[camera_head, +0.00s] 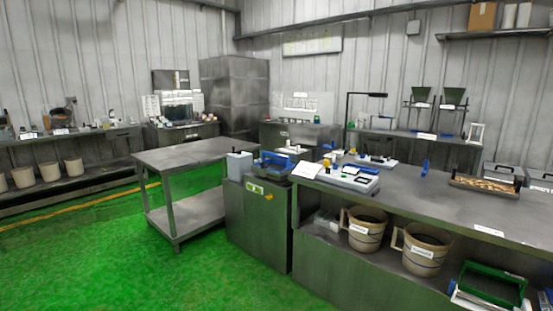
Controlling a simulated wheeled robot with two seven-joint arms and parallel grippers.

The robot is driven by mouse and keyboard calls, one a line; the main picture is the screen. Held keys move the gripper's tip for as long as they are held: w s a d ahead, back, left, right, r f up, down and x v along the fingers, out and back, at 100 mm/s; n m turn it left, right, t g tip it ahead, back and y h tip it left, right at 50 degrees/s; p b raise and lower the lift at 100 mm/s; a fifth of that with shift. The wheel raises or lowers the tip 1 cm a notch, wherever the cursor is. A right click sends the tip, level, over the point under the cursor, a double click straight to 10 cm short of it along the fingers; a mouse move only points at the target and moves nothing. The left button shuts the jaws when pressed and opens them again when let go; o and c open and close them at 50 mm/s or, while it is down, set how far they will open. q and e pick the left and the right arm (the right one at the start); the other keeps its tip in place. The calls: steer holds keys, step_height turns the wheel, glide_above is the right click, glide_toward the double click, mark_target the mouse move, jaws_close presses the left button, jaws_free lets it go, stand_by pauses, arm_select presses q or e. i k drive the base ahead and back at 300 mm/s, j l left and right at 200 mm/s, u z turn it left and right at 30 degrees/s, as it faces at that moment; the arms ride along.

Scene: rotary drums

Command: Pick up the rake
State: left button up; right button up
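I cannot make out a rake for certain in the head view. A dark shallow tray (456,184) with brown pieces in it sits on the long metal bench at the right. A small blue object (425,167) stands on the same bench to the left of this tray; its kind is too small to tell. Neither of my grippers shows in this view.
The long bench (420,193) has two beige jugs (361,229) (420,250) and a green-rimmed container (495,283) on its lower shelf. An empty two-tier metal table (190,155) stands left of a cabinet (257,225). Green floor (110,255) is clear at lower left.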

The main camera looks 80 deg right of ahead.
mark_target(424, 172)
steer(key=z, duration=3.9)
